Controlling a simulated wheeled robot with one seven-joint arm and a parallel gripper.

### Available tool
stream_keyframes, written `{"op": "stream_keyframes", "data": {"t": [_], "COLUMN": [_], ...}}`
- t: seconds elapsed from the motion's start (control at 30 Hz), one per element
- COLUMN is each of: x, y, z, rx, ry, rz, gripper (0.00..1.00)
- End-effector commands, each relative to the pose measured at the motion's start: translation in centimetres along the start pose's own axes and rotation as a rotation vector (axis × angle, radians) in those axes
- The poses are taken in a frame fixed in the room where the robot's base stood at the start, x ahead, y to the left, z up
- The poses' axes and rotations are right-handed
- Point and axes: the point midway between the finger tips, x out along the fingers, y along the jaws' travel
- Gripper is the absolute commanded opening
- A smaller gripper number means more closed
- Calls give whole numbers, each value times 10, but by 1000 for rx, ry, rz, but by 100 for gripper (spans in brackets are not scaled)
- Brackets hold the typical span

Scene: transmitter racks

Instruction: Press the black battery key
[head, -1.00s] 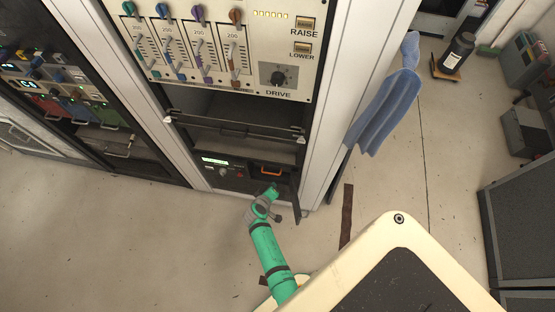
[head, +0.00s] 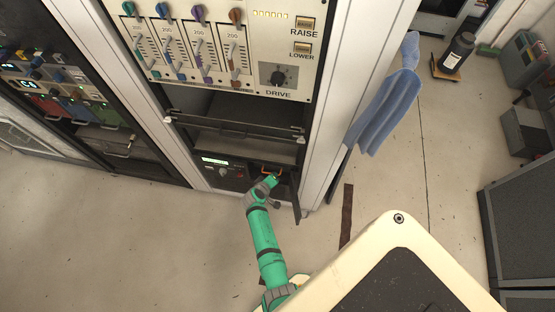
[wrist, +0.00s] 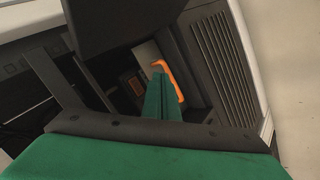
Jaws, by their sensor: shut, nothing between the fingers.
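The black battery key cannot be made out in either view; my gripper and arm cover part of the low bay. My gripper (head: 274,179) is at the opening of the low bay in the rack, in front of an orange handle (head: 264,169). In the wrist view my green gripper fingers (wrist: 160,72) are shut and empty. Their tips lie beside or in front of the orange handle (wrist: 172,80); I cannot tell whether they touch. A small dark module with an orange-marked face (wrist: 133,84) shows just left of the fingers.
A unit with a lit display (head: 215,161) and a knob sits left of my gripper. A narrow dark open door (head: 296,193) stands close on its right. A drawer bar (head: 235,130) crosses above.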

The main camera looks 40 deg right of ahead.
Motion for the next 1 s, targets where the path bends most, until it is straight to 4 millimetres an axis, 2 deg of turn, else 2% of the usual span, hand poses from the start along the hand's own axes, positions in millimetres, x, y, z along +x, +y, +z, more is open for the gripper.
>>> {"op": "stream_keyframes", "data": {"t": [0.4,1.0], "x": [30,34], "y": [23,25], "z": [-22,-25], "rx": [2,-1], "ry": [-1,0], "rz": [0,0], "gripper": [0,0]}}
